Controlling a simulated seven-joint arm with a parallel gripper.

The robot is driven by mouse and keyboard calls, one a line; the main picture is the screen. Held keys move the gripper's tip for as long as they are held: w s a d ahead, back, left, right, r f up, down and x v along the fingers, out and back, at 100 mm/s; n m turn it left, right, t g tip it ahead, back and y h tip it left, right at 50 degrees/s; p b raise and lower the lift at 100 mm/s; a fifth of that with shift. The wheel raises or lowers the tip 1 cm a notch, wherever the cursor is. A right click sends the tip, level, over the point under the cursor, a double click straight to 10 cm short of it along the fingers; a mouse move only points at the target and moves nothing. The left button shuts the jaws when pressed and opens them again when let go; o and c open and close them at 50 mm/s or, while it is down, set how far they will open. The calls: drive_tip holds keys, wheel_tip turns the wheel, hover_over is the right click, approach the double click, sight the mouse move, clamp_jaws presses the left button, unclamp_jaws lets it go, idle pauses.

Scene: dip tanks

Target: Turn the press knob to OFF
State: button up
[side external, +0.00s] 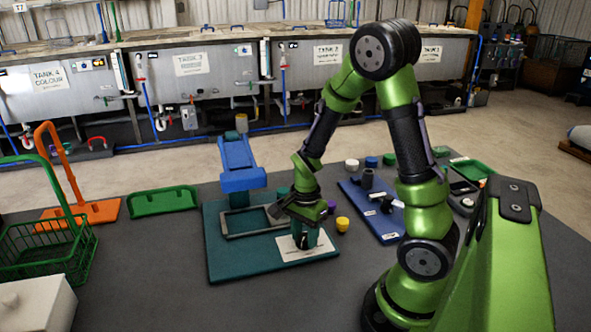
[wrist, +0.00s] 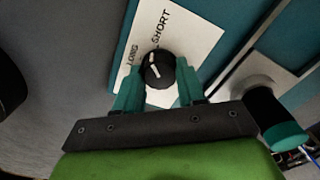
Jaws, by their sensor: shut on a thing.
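The press knob (wrist: 160,76) is round and black with a white pointer mark. It sits on a white label plate (wrist: 185,28) that reads LONG and SHORT; no OFF word shows. The mark points to the label's upper part, near the start of SHORT; its exact setting is hard to tell. My gripper (wrist: 158,82) has its teal fingers on both sides of the knob, shut on it. In the side view my gripper (side external: 304,240) points down over the white plate (side external: 288,254), hiding most of the knob. The press has a teal base (side external: 232,268) and a raised blue lid (side external: 238,160).
A grey frame (side external: 233,233) lies on the press base, left of my gripper. A yellow pot (side external: 342,224) stands close to its right. A blue board (side external: 388,232) with dark items is farther right. A green basket (side external: 45,250) and an orange stand (side external: 98,212) are at left.

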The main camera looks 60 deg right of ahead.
sight(305, 237)
drive_tip(key=n, duration=0.4)
drive_tip(key=shift+n, duration=0.4)
drive_tip(key=n, duration=1)
drive_tip(key=shift+n, duration=2.6)
drive_tip(key=o, duration=1.1)
drive_tip(key=shift+c, duration=0.2)
wheel_tip(305, 237, up, 17)
